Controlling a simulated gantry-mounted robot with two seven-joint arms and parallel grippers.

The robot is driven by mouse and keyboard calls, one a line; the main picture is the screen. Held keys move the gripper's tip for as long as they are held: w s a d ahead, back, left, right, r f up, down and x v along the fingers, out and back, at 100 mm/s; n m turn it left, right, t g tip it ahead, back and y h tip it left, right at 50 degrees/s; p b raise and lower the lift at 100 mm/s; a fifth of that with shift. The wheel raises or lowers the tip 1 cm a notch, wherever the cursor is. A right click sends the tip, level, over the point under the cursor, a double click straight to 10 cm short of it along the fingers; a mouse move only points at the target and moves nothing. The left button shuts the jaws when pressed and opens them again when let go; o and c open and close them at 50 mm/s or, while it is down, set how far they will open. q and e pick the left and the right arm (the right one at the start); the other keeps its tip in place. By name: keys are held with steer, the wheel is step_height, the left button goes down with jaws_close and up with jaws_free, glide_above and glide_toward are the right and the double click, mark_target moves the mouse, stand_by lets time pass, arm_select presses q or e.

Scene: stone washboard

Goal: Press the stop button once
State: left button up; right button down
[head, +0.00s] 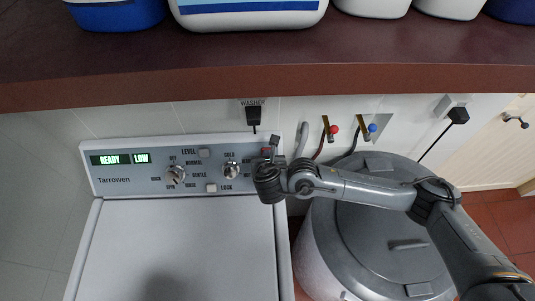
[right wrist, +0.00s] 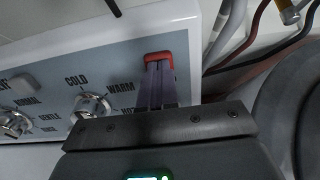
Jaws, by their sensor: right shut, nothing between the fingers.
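The washer's control panel (head: 130,172) faces me at the back of its white top, with a display reading READY and LOW. A red stop button (right wrist: 158,57) shows at the panel's right end in the right wrist view. In the head view my right gripper (head: 268,158) mostly covers that area. My right gripper (right wrist: 157,85) is shut and empty, with its fingertips right at the red button in the picture. I cannot tell whether they touch it. The button's lower part is hidden by the fingers. My left gripper is not in view.
Two knobs (head: 176,174) (head: 232,171) and small white LEVEL (head: 204,153) and LOCK (head: 211,188) buttons are on the panel. A brown shelf (head: 200,85) with containers hangs above. Hoses with red and blue taps (head: 372,127) and a grey-lidded drum (head: 385,235) stand to the right.

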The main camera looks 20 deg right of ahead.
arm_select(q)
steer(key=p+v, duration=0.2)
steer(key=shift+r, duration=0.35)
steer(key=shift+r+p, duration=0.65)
arm_select(e)
steer(key=v, duration=1.3)
steer(key=shift+f, duration=0.1)
